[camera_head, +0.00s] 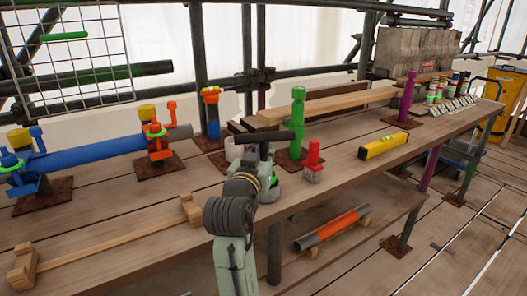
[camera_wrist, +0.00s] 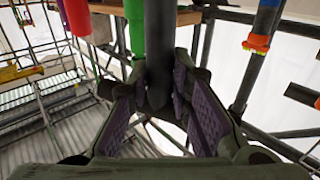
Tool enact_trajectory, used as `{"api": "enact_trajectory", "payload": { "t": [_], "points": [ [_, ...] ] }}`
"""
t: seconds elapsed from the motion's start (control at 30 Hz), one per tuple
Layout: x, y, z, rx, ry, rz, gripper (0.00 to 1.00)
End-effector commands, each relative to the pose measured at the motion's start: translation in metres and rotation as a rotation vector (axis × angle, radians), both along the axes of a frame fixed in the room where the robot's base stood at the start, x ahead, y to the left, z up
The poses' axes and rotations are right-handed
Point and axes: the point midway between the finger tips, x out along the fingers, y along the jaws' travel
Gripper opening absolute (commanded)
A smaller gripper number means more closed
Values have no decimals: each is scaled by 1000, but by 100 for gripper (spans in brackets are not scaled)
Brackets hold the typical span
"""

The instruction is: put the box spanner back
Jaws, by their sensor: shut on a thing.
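A dark rod, which looks like the box spanner (camera_wrist: 158,45), stands between the purple-padded fingers of my gripper (camera_wrist: 160,92) in the wrist view. My gripper is shut on it. In the head view the spanner shows as a dark bar (camera_head: 270,136), about level, at my gripper (camera_head: 266,153), above the workbench and left of the green post (camera_head: 297,125). The fingertips are hard to make out there. I cannot tell which place is the spanner's own.
A blue tube (camera_head: 90,160) sits in clamps at left. A wooden bar with end blocks (camera_head: 110,237) lies in front. Several tins (camera_head: 440,90) stand at far right.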

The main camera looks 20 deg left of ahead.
Motion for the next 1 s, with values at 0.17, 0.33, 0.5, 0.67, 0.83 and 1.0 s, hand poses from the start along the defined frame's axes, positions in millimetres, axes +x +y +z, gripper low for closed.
{"api": "enact_trajectory", "payload": {
  "t": [0.17, 0.33, 0.5, 0.67, 0.83, 1.0],
  "points": [
    [0, 0, 1, 1, -4, 0, 0],
    [0, 0, 1, 1, -4, 0, 20],
    [0, 0, 1, 1, -4, 0, 31],
    [0, 0, 1, 1, -4, 0, 42],
    [0, 0, 1, 1, -4, 0, 42],
    [0, 0, -1, 0, 0, 1, 50]
  ]
}}
